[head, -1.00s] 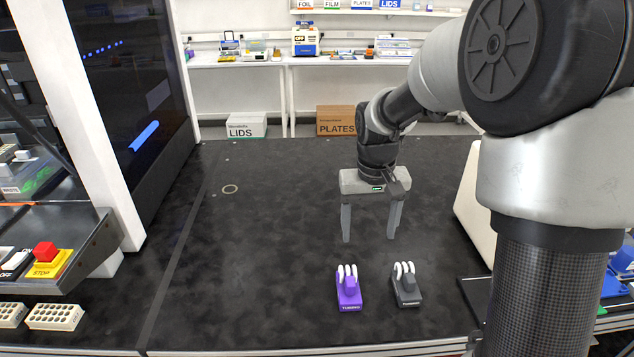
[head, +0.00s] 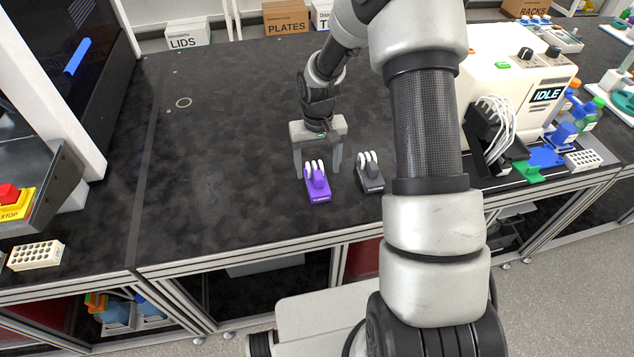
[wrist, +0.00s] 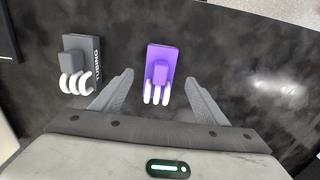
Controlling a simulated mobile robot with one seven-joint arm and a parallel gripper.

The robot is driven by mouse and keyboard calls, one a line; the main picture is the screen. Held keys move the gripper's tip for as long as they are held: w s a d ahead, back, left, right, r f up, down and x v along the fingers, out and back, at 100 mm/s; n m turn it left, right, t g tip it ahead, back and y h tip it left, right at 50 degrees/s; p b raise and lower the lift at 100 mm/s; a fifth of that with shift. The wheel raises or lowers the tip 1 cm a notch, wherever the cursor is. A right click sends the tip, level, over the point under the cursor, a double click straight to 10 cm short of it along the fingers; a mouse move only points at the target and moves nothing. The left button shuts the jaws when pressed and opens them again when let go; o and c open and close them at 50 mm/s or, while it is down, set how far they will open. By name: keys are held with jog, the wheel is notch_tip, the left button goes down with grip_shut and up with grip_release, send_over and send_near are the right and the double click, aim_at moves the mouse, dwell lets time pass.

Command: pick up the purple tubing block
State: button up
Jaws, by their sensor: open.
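The purple tubing block (head: 317,186) lies on the black bench top near its front edge, with white tube loops at its far end. It also shows in the wrist view (wrist: 161,64), between and just beyond the fingertips. My gripper (head: 318,171) is open and empty, its two fingers pointing down behind the block in the head view. In the wrist view the fingers (wrist: 160,82) stand apart on either side of the white loops, not touching the block. Height above the bench is hard to tell.
A dark grey tubing block (head: 369,177) lies just right of the purple one, close to one finger. A white pump machine (head: 513,85) stands at the right. A red stop button (head: 9,194) is at the left. The bench's left middle is clear.

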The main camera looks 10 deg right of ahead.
aim_at(318, 174)
jog(key=shift+f+p, duration=0.3)
jog(key=shift+f, duration=2.45)
jog(key=c, duration=1.2)
